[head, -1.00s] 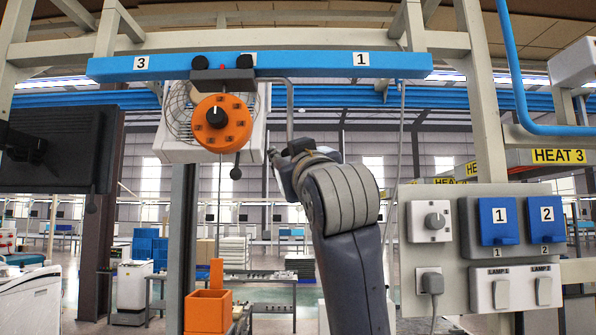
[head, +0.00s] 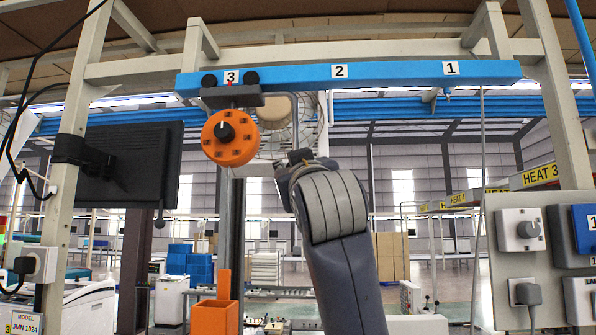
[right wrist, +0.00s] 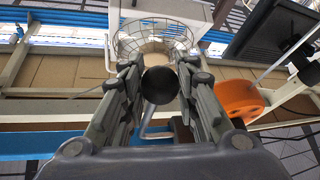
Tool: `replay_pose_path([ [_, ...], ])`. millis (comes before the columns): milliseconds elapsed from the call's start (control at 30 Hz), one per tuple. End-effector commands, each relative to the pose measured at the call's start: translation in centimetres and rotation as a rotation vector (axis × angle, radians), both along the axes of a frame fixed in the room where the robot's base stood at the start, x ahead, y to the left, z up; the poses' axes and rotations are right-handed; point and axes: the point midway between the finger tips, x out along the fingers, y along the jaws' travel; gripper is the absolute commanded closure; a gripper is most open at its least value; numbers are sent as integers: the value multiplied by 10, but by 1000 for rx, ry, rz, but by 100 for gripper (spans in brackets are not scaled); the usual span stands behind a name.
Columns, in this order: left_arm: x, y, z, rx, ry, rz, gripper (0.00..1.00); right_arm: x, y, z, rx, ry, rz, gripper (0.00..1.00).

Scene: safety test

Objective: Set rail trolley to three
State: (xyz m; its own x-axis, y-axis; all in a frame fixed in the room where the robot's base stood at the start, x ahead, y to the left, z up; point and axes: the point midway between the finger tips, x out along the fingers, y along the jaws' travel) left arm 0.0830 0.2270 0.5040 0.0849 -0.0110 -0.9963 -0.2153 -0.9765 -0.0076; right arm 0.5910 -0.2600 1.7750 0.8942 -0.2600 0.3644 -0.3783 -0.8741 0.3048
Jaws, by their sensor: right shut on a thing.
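The rail trolley (head: 232,96) is a dark grey carriage on black wheels at the left part of the blue rail (head: 400,73). Its red pointer is at the plate marked 3 (head: 231,77). My right gripper (head: 293,158) is below and right of the trolley, at the lower end of the trolley's bent grey rod. In the right wrist view, my right gripper (right wrist: 160,75) has its fingers on both sides of a black ball knob (right wrist: 159,86), shut on it. The head view hides the knob. My left gripper is in no view.
Plates 2 (head: 340,71) and 1 (head: 451,68) are farther right on the rail. A caged fan heater (head: 300,125) is behind the trolley. A black monitor (head: 130,172) is at left, and a switch panel (head: 540,250) at right.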

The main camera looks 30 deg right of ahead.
Motion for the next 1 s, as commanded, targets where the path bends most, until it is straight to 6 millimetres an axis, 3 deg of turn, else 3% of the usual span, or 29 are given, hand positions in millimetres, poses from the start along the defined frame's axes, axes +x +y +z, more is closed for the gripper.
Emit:
replay_pose_path([
  [167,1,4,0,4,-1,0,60,2,3,-3,-2,7,7,100],
  [200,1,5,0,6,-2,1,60,2,3,-3,-2,7,7,63],
  [267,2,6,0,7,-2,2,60,2,3,-3,-2,6,6,50],
  [667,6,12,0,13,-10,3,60,-2,2,-2,-1,1,4,50],
  [867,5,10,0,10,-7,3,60,-23,9,-10,-1,-1,6,50],
  [1000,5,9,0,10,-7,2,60,-48,18,-20,-3,-1,6,50],
])
